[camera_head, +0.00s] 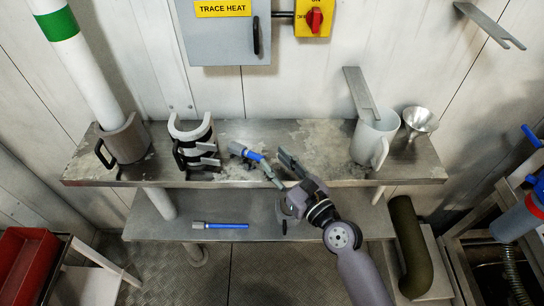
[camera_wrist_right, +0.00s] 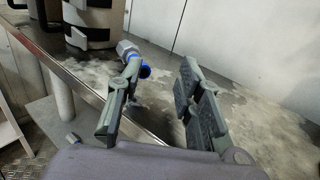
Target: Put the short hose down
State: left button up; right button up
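A short blue hose (camera_head: 256,157) with a grey fitting lies on the worn metal bench top (camera_head: 330,140), near its middle. In the right wrist view the hose (camera_wrist_right: 145,71) shows just beyond my left-hand fingertip, with its grey fitting pointing away. My right gripper (camera_head: 282,168) is at the bench's front edge, right beside the hose. Its two fingers stand apart with nothing between them in the wrist view (camera_wrist_right: 160,85). One finger hides part of the hose, so I cannot tell whether they touch. My left gripper is not in view.
Another blue hose (camera_head: 222,225) lies on the lower shelf (camera_head: 260,205). Left on the bench stand a grey pipe holder (camera_head: 127,143) and a black-and-white clamp holder (camera_head: 192,130). Right are a white jug (camera_head: 366,140) and metal funnel (camera_head: 419,119). Bench space right of my gripper is clear.

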jog(key=b+v, duration=0.1)
jog(key=v, duration=0.8)
jog(key=s+d+f+n+g+h, duration=0.25)
jog(key=f+n, duration=0.25)
jog(key=f, duration=0.7)
jog(key=s+d+f+n+g+h, duration=0.2)
jog(key=d+f+n, duration=0.15)
jog(key=f, duration=0.85)
jog(key=s+d+f+n+g+h, duration=0.2)
jog(key=f+n, duration=0.3)
jog(key=f, duration=0.7)
jog(key=s+d+f+n+g+h, duration=0.1)
jog(key=s+d+f+n+g, duration=0.2)
jog(key=s+f+n, duration=0.6)
jog(key=s+d+f+n+g+h, duration=0.2)
jog(key=s+f+n, duration=0.7)
jog(key=s, duration=1)
jog(key=d+f+g, duration=0.2)
jog(key=d, duration=0.1)
jog(key=shift+s+d+f, duration=0.2)
jog(key=shift+d+f, duration=0.05)
jog(key=shift+d, duration=0.15)
